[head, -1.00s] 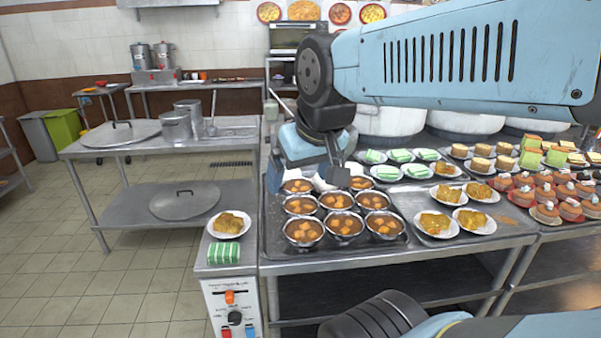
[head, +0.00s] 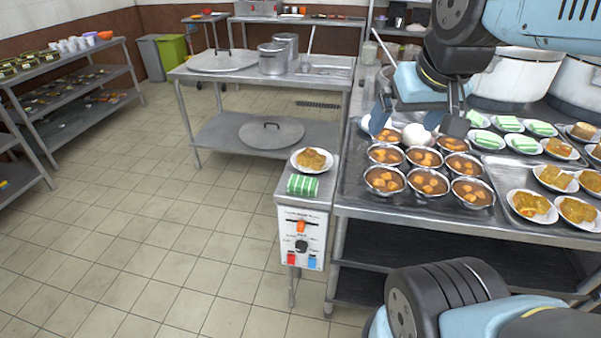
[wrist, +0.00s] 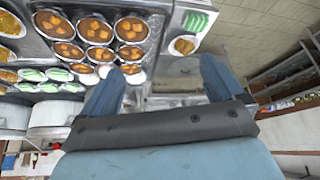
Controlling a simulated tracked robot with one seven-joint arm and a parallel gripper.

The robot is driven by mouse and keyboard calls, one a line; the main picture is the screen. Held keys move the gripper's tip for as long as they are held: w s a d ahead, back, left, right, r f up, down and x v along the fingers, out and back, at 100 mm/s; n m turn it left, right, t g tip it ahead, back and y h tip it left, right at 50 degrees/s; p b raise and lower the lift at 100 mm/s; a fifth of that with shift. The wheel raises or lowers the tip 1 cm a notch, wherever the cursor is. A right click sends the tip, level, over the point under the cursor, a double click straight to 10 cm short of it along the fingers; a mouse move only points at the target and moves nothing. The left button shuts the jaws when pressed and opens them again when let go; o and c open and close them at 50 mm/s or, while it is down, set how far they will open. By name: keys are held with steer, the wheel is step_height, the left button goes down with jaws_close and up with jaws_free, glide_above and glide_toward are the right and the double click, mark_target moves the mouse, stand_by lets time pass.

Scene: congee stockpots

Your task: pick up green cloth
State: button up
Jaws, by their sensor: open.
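The green cloth (head: 302,186) is a small folded piece with white stripes. It lies on the narrow metal control stand, in front of a white plate of brown food (head: 313,161). In the wrist view the cloth (wrist: 195,21) shows near the top edge, right of the bowls. My gripper (head: 416,126) is open and empty, above the back of the bowl tray, to the right of and behind the cloth. In the wrist view its two blue fingers (wrist: 162,68) are wide apart, and the cloth is well beyond them.
Several soup bowls (head: 428,182) stand on a tray right of the cloth. Plates with green-and-white pieces (head: 508,124) and large pots (head: 515,80) are farther right. A steel table (head: 225,72) stands behind. The floor left of the stand is clear.

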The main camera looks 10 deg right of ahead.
steer(key=shift+c, duration=0.3)
steer(key=shift+c, duration=0.6)
steer(key=shift+w+a, duration=0.1)
steer(key=shift+w, duration=0.25)
steer(key=shift+c, duration=0.6)
steer(key=m+g, duration=0.6)
steer(key=m, duration=1.6)
glide_above(304, 182)
step_height(304, 182, down, 20)
step_height(304, 182, down, 13)
steer(key=shift+f, duration=0.2)
